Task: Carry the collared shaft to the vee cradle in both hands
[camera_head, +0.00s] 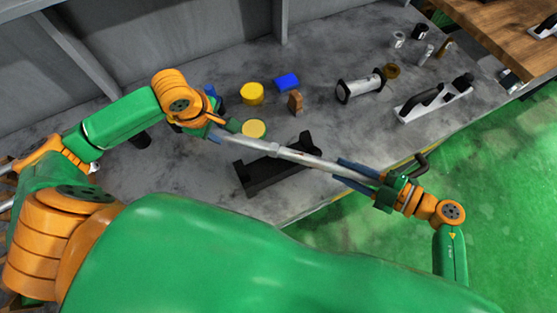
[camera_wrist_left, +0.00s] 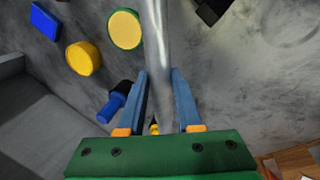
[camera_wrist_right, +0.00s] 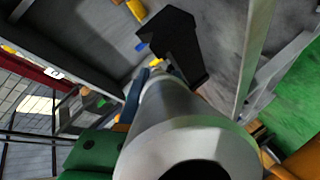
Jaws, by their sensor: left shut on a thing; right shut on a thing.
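The collared shaft (camera_head: 300,156) is a long silver bar held across the bench, slanting down to the right in the head view. My left gripper (camera_head: 220,131) is shut on its left part; the left wrist view shows the shaft (camera_wrist_left: 155,45) between the blue fingers (camera_wrist_left: 162,95). My right gripper (camera_head: 363,173) is shut on its right part. In the right wrist view the thick shaft end (camera_wrist_right: 185,125) hides most of the fingers. The black vee cradle (camera_head: 268,176) is on the bench, with the shaft crossing over it in the head view; I cannot tell the height between them.
A yellow-topped disc (camera_head: 253,128), yellow cylinder (camera_head: 252,95), blue block (camera_head: 287,82) and brown block (camera_head: 295,102) stand behind the cradle. A black-ended roller (camera_head: 360,86) and a handled tray (camera_head: 435,101) lie right. The bench's front edge runs below my right gripper.

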